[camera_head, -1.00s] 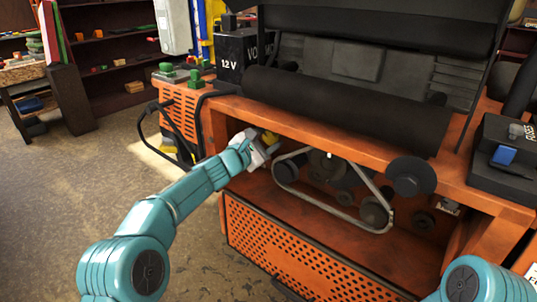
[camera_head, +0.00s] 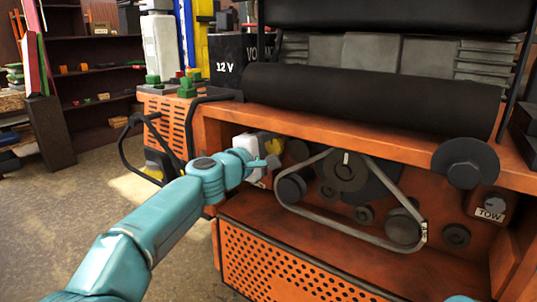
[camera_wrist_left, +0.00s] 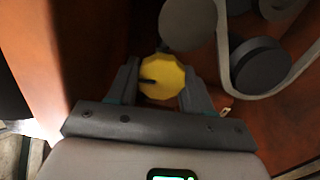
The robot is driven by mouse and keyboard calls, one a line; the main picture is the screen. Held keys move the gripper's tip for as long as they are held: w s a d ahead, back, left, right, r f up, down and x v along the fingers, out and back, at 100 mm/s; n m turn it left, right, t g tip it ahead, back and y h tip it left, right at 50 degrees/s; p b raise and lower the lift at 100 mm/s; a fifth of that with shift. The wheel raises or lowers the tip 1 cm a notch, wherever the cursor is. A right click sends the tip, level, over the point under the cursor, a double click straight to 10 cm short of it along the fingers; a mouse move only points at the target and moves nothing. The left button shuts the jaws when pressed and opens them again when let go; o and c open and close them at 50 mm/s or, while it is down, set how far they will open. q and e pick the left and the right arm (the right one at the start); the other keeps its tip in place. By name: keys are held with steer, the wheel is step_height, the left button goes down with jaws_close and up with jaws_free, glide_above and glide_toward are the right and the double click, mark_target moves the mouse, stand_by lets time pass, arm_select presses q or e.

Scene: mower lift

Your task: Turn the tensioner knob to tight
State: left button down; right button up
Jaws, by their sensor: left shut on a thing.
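The tensioner knob is yellow and many-sided; it shows in the left wrist view (camera_wrist_left: 165,75) with a dark slot on its left part. In the head view the knob (camera_head: 275,146) is mostly hidden by my left gripper (camera_head: 266,160). My left gripper's fingers (camera_wrist_left: 160,88) stand on both sides of the knob and are shut on it. A small pale tag (camera_wrist_left: 226,112) lies to the right of the fingers; its writing is too small to read.
A grey belt (camera_head: 330,226) runs around dark pulleys (camera_head: 343,170) just right of the knob. The orange frame (camera_head: 400,147) overhangs above, and a perforated orange panel (camera_head: 290,268) lies below. A black roller (camera_head: 370,98) and 12 V battery (camera_head: 228,58) sit higher up.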

arm_select(q)
steer(key=shift+a+r+m, duration=0.15)
steer(key=shift+r+m, duration=0.05)
steer(key=shift+m, duration=0.3)
stand_by(0.3)
steer(key=c, duration=0.5)
jaws_free()
steer(key=shift+w+f, duration=0.1)
steer(key=shift+s+a+f+b, duration=0.2)
steer(key=shift+s+b, duration=0.25)
steer(key=shift+b, duration=0.35)
steer(key=b+v, duration=0.5)
steer(key=v, duration=1)
steer(key=shift+r+b, duration=0.25)
steer(key=shift+b, duration=0.15)
